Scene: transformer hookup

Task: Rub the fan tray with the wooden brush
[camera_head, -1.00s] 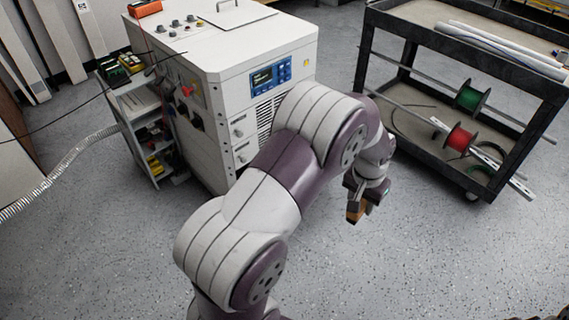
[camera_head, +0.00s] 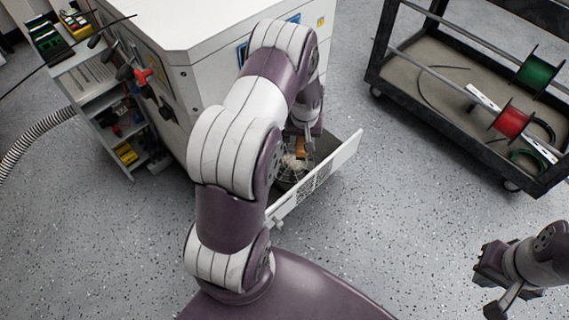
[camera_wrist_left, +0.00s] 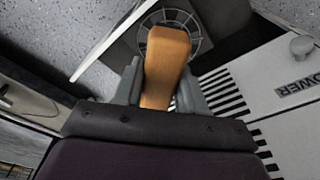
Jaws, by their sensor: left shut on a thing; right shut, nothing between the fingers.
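The fan tray (camera_head: 318,183) sticks out from the front of the white cabinet, with a pale front panel and a round fan grille inside. The wooden brush (camera_wrist_left: 166,62) is in my left gripper (camera_wrist_left: 160,88), which is shut on its orange-brown handle. In the head view the brush (camera_head: 300,147) is over the tray, its pale bristles down at the fan grille; I cannot tell if they touch. My arm hides part of the tray. My right gripper (camera_head: 487,283) is shut and empty at the lower right, well away from the tray.
The white cabinet (camera_head: 175,45) stands behind the tray. A small shelf unit (camera_head: 105,95) and a grey hose (camera_head: 38,135) are on the left. A black cart (camera_head: 440,130) with green and red spools stands on the right. Open floor lies between cart and tray.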

